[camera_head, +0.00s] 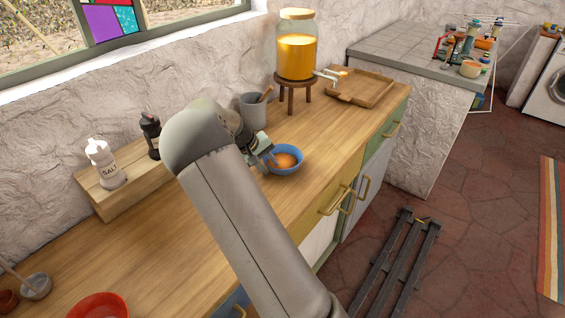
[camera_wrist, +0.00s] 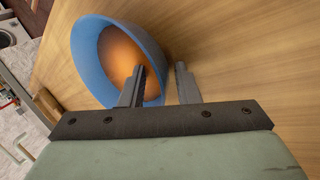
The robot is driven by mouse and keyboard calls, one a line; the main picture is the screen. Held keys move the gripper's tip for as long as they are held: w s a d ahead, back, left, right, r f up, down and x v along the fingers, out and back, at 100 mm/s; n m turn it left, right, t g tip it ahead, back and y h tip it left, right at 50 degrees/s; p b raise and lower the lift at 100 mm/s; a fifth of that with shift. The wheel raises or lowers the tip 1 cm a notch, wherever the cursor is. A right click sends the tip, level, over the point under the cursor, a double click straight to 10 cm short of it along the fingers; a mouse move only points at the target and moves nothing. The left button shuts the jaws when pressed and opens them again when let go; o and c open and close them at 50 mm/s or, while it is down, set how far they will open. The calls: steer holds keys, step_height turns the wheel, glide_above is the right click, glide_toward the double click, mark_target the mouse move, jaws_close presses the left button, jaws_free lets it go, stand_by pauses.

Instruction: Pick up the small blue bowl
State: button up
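The small blue bowl (camera_head: 287,169) has an orange-brown inside and sits on the wooden counter, near its front edge. My gripper (camera_head: 267,160) is at the bowl's left rim in the head view. In the wrist view the bowl (camera_wrist: 90,50) fills the upper left. There my gripper (camera_wrist: 161,70) has one finger over the bowl's inside and the other outside it, with the rim between them. Gaps show between the fingers and the rim, so it looks open. Whether either finger touches the bowl is hard to tell.
A grey mug (camera_head: 253,112) and a juice dispenser (camera_head: 296,55) on a wooden stand are behind the bowl. A wooden tray (camera_head: 372,86) lies at the right. Salt (camera_head: 106,165) and a dark grinder (camera_head: 151,136) stand left. A red bowl (camera_head: 98,306) is at the front left.

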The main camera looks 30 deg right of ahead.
jaws_close()
steer(key=shift+r, duration=0.2)
